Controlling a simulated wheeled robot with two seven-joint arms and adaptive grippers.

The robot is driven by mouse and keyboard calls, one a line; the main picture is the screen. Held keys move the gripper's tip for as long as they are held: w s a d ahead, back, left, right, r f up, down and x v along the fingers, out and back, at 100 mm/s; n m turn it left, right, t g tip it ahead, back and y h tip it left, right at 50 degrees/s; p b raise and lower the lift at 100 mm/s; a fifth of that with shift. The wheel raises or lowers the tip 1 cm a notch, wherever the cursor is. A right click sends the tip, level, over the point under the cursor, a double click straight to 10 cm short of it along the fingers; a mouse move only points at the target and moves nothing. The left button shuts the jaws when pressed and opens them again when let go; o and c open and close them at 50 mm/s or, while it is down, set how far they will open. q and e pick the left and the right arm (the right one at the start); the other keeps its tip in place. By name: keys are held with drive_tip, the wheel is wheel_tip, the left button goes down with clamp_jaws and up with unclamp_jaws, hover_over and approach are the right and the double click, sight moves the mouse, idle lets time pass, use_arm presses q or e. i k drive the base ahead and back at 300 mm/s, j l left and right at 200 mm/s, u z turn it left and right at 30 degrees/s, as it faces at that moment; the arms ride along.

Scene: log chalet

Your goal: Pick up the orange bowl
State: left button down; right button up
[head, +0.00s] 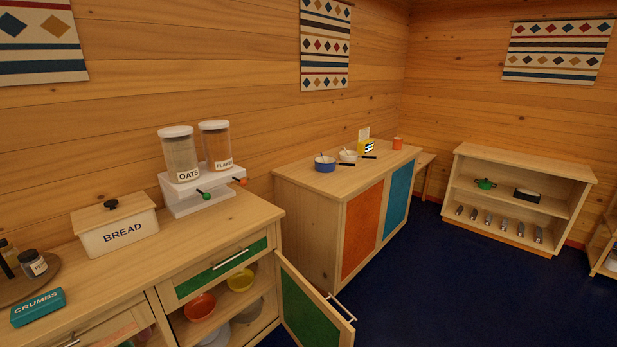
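The orange bowl (200,307) stands on the upper shelf inside the open cabinet at the bottom of the head view. It is seen from above, with its rim facing up. A yellow bowl (240,280) is on the same shelf, to its right and a little farther back. The cabinet's green door (309,308) stands open to the right of the bowls. Neither of my grippers shows in the head view.
The wooden counter (215,235) above holds a bread box (116,227), a cereal dispenser (197,190) and a teal crumbs box (37,307). A second cabinet (330,215) stands beyond the open door. Dark blue floor (450,290) is clear at the right.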

sight(201, 308)
drive_tip(key=i+l+u, duration=0.4)
drive_tip(key=l, duration=0.25)
drive_tip(key=i+l+u, duration=0.15)
drive_tip(key=l+u, duration=0.3)
drive_tip(key=l, duration=0.25)
drive_tip(key=i+l+u, duration=0.1)
drive_tip(key=l+u, duration=0.3)
drive_tip(key=l, duration=0.35)
drive_tip(key=l+u, duration=0.4)
drive_tip(key=l, duration=0.4)
drive_tip(key=k+l+u, duration=0.15)
drive_tip(key=l+u, duration=0.25)
drive_tip(key=l, duration=0.35)
